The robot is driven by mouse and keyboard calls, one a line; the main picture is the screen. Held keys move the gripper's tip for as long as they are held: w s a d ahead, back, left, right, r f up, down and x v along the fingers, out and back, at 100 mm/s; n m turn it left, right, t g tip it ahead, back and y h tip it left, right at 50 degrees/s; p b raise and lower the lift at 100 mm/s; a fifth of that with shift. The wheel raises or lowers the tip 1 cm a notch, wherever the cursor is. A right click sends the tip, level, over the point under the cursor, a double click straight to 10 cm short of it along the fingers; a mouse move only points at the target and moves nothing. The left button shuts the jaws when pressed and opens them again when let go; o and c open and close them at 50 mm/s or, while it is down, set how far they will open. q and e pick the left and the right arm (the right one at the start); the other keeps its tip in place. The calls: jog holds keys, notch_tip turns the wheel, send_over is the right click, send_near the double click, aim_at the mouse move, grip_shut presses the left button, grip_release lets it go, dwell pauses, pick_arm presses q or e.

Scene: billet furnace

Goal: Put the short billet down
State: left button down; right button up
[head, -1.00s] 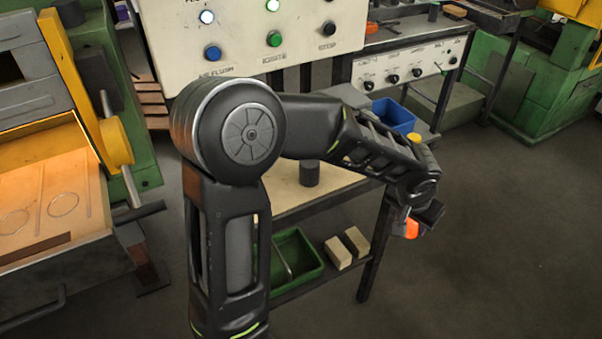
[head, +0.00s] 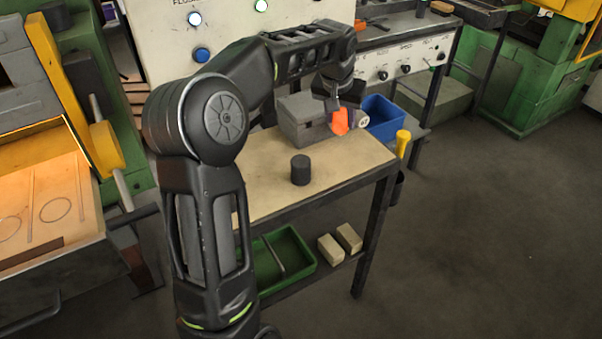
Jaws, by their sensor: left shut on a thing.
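The short billet (head: 340,122) shows as a glowing orange piece at the end of my left arm. My left gripper (head: 337,107) is shut on it and holds it over the back right part of the wooden-topped table (head: 345,170). The gripper and billet appear in front of a grey box (head: 300,122). The fingers hide part of the billet, and I cannot tell whether it touches anything below. A dark cylinder (head: 300,170) stands upright on the table, nearer than the billet. My right gripper is not in view.
A blue bin (head: 382,120) and a yellow-handled item (head: 402,143) are at the table's right end. A green tray (head: 285,258) and two pale blocks (head: 339,243) are on the lower shelf. The front right tabletop is clear. A furnace tray (head: 50,210) glows at left.

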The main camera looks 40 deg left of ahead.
pick_arm(q)
jog(key=shift+a+r, duration=0.1)
jog(key=shift+r, duration=0.1)
jog(key=shift+f, duration=0.1)
send_over(338, 156)
jog(key=s, duration=0.1)
jog(key=shift+s+d+f, duration=0.1)
jog(key=shift+d+f, duration=0.05)
jog(key=shift+f, duration=1.4)
jog(key=shift+s+d+f, duration=0.1)
jog(key=shift+d+f, duration=0.05)
jog(key=shift+f, duration=1.35)
jog(key=shift+f+p, duration=0.35)
jog(key=shift+f, duration=1.55)
jog(key=shift+f, duration=0.15)
jog(key=c, duration=0.9)
grip_release()
jog(key=shift+s, duration=0.1)
